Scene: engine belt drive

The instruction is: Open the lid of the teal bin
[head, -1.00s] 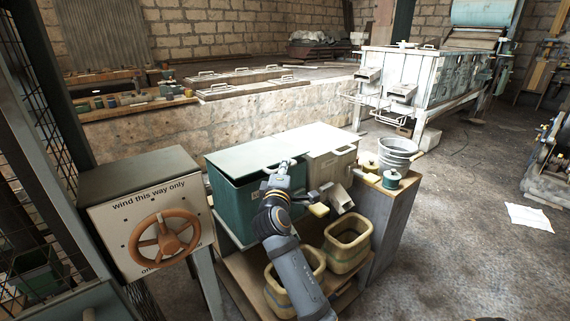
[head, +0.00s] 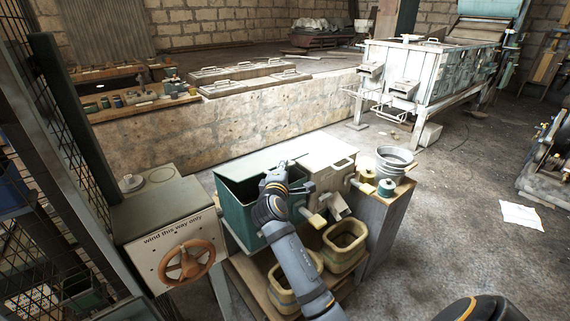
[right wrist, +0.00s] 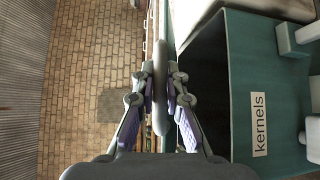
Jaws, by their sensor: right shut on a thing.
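The teal bin (head: 238,215) stands on a wooden stand in the middle of the head view. Its dark inside shows below the raised lid (head: 250,160). In the right wrist view the bin (right wrist: 245,60) bears a "kernels" label (right wrist: 259,125), and its opening is dark. The lid (right wrist: 168,30) is seen nearly edge-on there. My right gripper (head: 277,172) is at the lid's front side. In the right wrist view the gripper (right wrist: 160,92) is shut on the lid's grey handle (right wrist: 160,60). My left gripper is out of view.
A cream bin (head: 325,175) stands right beside the teal one. Buckets (head: 345,243) sit on the shelf below, and a metal pail (head: 394,160) is to the right. A box with an orange wheel (head: 188,262) stands at left. The right floor is mostly clear.

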